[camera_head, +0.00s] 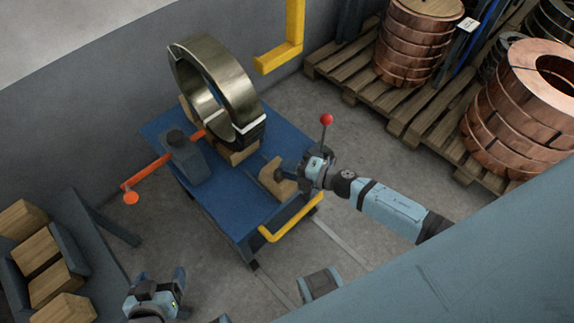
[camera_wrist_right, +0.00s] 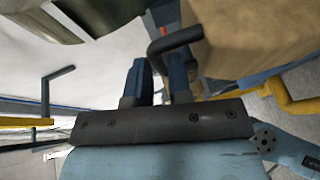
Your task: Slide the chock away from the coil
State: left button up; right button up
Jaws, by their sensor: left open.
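The wide metal coil (camera_head: 214,82) stands upright on the blue table (camera_head: 232,205). A wooden chock (camera_head: 274,182) with a dark handle sits on the table, with a gap between it and the coil. It fills the upper right of the right wrist view (camera_wrist_right: 255,38). My right gripper (camera_head: 303,172) is at the handle, on the chock's right side. In the wrist view the black handle (camera_wrist_right: 180,39) runs down between the blue fingers, which appear shut on it. My left gripper (camera_head: 158,284) is open and empty at the bottom left, away from the table.
Wooden blocks (camera_head: 238,153) lie under the coil. A dark device (camera_head: 186,160) with an orange bar (camera_head: 148,173) stands at the table's left. A yellow rail (camera_head: 290,219) edges the table's front. Copper coils (camera_head: 416,42) stand on pallets at the upper right.

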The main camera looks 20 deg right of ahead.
jog(key=shift+o, duration=1.3)
pick_arm(q)
jog(key=shift+r, duration=0.25)
pick_arm(e)
jog(key=v, duration=1.4)
pick_arm(q)
jog(key=shift+f, duration=0.1)
